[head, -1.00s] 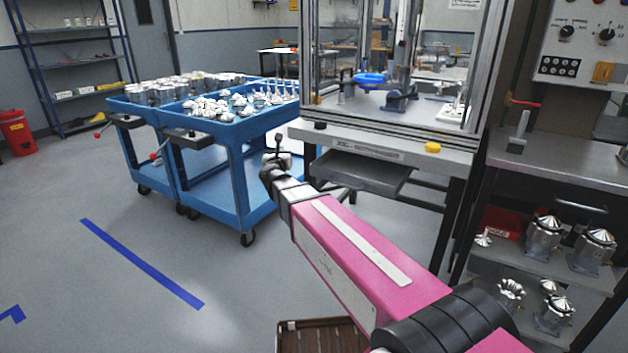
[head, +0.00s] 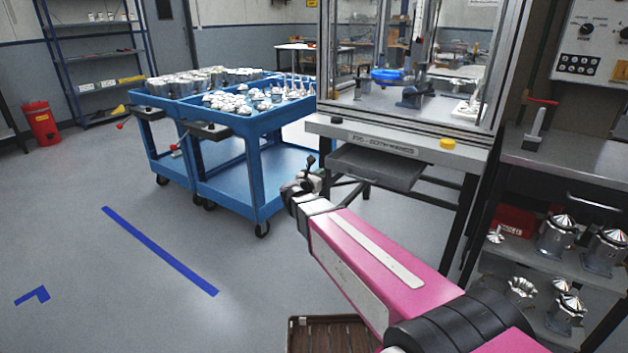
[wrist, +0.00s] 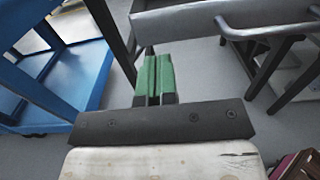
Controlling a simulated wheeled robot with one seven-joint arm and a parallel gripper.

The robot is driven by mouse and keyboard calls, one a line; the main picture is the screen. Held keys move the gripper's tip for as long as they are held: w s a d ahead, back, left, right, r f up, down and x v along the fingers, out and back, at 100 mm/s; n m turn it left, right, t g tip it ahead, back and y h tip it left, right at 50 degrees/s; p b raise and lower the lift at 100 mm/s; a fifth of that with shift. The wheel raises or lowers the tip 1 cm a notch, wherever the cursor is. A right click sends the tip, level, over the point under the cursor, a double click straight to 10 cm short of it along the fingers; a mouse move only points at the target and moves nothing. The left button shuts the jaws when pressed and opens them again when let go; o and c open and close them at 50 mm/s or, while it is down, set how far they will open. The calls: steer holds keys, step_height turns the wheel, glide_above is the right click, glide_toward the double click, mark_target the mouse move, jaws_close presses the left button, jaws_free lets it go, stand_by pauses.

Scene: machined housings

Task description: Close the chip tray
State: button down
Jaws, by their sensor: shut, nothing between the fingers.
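The chip tray (head: 375,168) is a grey shallow drawer under the machine's front ledge, and it sticks out toward me. In the wrist view a grey tray wall (wrist: 230,18) crosses the upper right. My gripper (head: 314,168) is in front of the tray's left side in the head view, a little lower than the ledge. In the wrist view its green-padded fingers (wrist: 154,75) lie together with nothing between them. The fingers appear apart from the tray wall, to its lower left.
Blue carts (head: 240,185) loaded with metal parts stand close to the left of my gripper. The machine's dark legs (head: 462,225) stand below the ledge (head: 405,140). A shelf with metal housings (head: 558,235) is at right. A brown slatted crate (head: 330,335) lies on the floor below my arm. Open floor is at left.

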mark_target(352, 155)
steer(key=x, duration=0.7)
steer(key=shift+s, duration=0.1)
steer(key=x, duration=2)
steer(key=shift+a, duration=0.1)
